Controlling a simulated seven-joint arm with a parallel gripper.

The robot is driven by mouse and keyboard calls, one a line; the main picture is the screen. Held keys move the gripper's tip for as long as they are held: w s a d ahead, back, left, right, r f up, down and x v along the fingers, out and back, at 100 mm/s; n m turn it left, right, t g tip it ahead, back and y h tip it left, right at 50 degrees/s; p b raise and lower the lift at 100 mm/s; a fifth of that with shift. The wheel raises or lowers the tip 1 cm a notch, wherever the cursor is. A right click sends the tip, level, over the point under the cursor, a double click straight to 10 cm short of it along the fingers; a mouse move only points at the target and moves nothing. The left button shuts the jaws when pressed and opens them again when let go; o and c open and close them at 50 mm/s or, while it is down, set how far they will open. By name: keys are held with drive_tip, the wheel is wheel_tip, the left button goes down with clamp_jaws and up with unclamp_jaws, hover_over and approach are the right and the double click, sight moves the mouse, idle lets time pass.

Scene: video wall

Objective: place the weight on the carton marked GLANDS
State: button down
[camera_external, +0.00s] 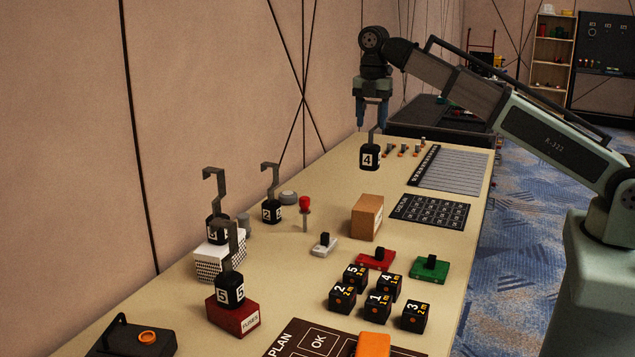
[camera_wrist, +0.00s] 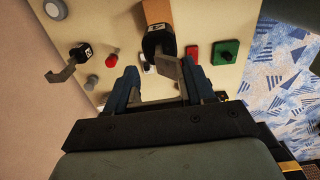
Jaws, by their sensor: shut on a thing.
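My gripper (camera_external: 371,124) is shut on the hook of a black weight marked 4 (camera_external: 370,157), which hangs upright in the air above the table. In the wrist view the weight (camera_wrist: 154,42) hangs beyond the blue fingers. A brown carton (camera_external: 366,217) stands on the table, lower and nearer the camera than the weight, apart from it. A red carton marked FUSES (camera_external: 231,316) bears a weight marked 5 (camera_external: 229,289). A white patterned carton (camera_external: 210,262) bears another hooked weight (camera_external: 216,231). I cannot read the word GLANDS on any carton.
A weight marked 2 (camera_external: 271,211) stands on the table near a red-topped post (camera_external: 305,206). Several black numbered cubes (camera_external: 377,307), a red block (camera_external: 376,260) and a green block (camera_external: 430,267) lie in front of the brown carton. The brown carton's top is clear.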

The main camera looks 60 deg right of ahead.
sight(371, 146)
drive_tip(key=shift+f, duration=5.1)
drive_tip(key=shift+c, duration=2)
unclamp_jaws()
wheel_tip(371, 146, up, 12)
drive_tip(key=shift+r, duration=0.15)
